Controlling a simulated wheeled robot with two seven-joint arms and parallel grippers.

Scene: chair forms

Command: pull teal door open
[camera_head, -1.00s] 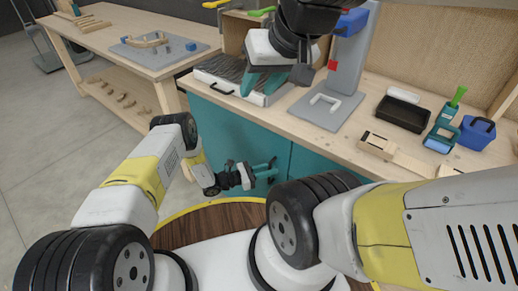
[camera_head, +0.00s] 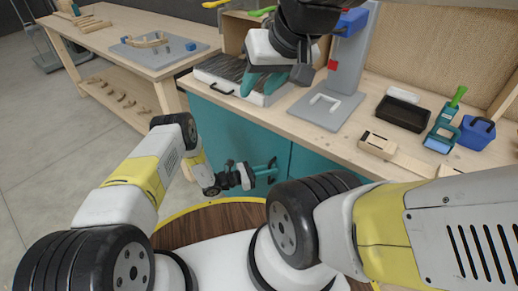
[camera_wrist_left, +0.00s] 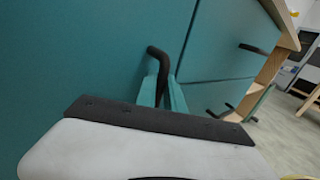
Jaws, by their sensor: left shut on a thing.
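The teal door (camera_head: 235,130) is a flat cabinet front under the workbench; it also fills the left of the left wrist view (camera_wrist_left: 75,60). It looks about flush with the teal panel beside it. Its dark bar handle (camera_wrist_left: 159,60) stands out from the door near the seam. My left gripper (camera_head: 268,172) is low in front of the cabinet. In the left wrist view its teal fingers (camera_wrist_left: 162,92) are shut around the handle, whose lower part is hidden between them. My right gripper (camera_head: 262,84) hangs above the bench top with its teal fingers apart and empty.
The bench top holds a grey base with an upright post (camera_head: 347,70), a black tray (camera_head: 402,114), a blue bin (camera_head: 476,132) and wooden pieces. A second wooden table (camera_head: 115,35) stands at the left. Grey floor (camera_head: 60,140) is clear left of the cabinet.

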